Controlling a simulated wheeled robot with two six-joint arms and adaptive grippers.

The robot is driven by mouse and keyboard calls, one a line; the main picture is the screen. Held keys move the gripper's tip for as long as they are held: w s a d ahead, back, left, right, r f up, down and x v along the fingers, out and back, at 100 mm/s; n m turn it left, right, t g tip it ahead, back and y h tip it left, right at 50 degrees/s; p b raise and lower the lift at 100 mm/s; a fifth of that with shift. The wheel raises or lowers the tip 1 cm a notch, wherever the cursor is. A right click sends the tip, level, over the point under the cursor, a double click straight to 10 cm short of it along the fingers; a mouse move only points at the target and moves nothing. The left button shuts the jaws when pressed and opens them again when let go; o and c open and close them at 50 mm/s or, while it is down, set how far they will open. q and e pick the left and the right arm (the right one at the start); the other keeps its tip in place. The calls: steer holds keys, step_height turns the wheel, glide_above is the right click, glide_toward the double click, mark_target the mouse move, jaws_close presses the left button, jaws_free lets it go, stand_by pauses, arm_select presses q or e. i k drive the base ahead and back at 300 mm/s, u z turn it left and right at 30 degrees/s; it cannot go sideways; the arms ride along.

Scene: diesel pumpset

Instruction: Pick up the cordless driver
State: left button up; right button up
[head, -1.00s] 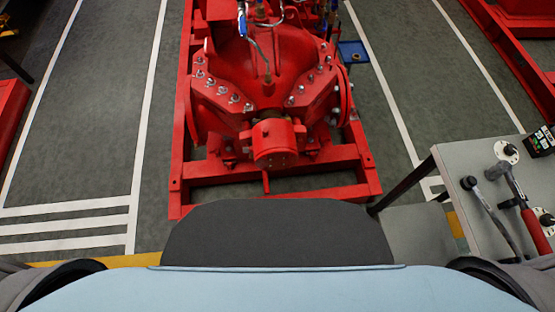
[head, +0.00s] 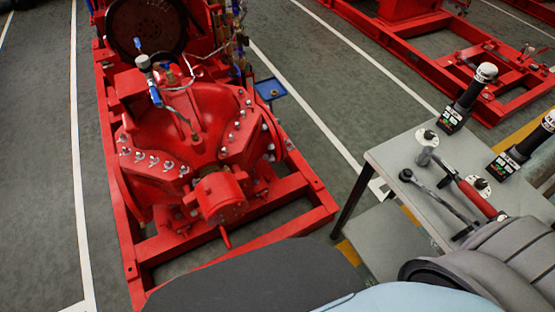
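No tool here can be named the cordless driver with certainty. Two upright dark tools with pale tops and boxy bases with coloured markings look most like it. One dark tool (head: 466,100) stands at the back corner of the grey table (head: 385,152) on the right. The second dark tool (head: 527,143) is at the right edge of the view and is partly cut off. Neither gripper is in view, and nothing is seen holding either tool.
A red pumpset (head: 205,130) on a red frame stands at the left. The floor between frame and table is clear.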

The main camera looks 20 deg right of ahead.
mark_target(487, 72)
steer(key=z, duration=2.75)
steer(key=i, duration=0.35)
steer(key=u, duration=0.35)
